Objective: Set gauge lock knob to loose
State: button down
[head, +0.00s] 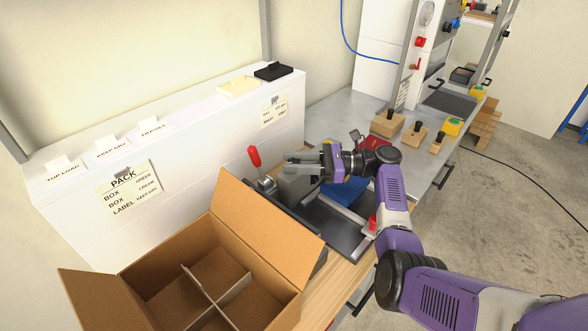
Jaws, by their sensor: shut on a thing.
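My gripper (290,161) reaches in from the right over the bench fixture, its fingers pointing left. It is shut at the top of a grey block (294,184) on the fixture. The gauge lock knob does not show clearly; what sits between the fingers is hidden by them, and its setting cannot be read. A red-handled lever (254,157) stands upright on the fixture just left of the fingertips, apart from them. A small red part (372,223) shows at the fixture's right side, close to my arm.
An open cardboard box (245,222) with dividers stands in front of the fixture. A white ledge (85,190) with labels and small trays runs behind. Wooden blocks with black knobs (416,136) stand on the grey bench to the right. A blue piece (343,194) lies under my wrist.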

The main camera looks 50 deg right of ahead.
jog(key=shift+n+g+y+b, duration=1.2)
jog(key=shift+g+b, duration=0.05)
jog(key=shift+g, duration=0.25)
jog(key=c, duration=1)
grip_release()
jog(key=b+v, duration=0.1)
jog(key=v, duration=0.6)
jog(key=shift+d+b, duration=0.35)
jog(key=shift+b, duration=0.05)
jog(key=shift+s, duration=0.1)
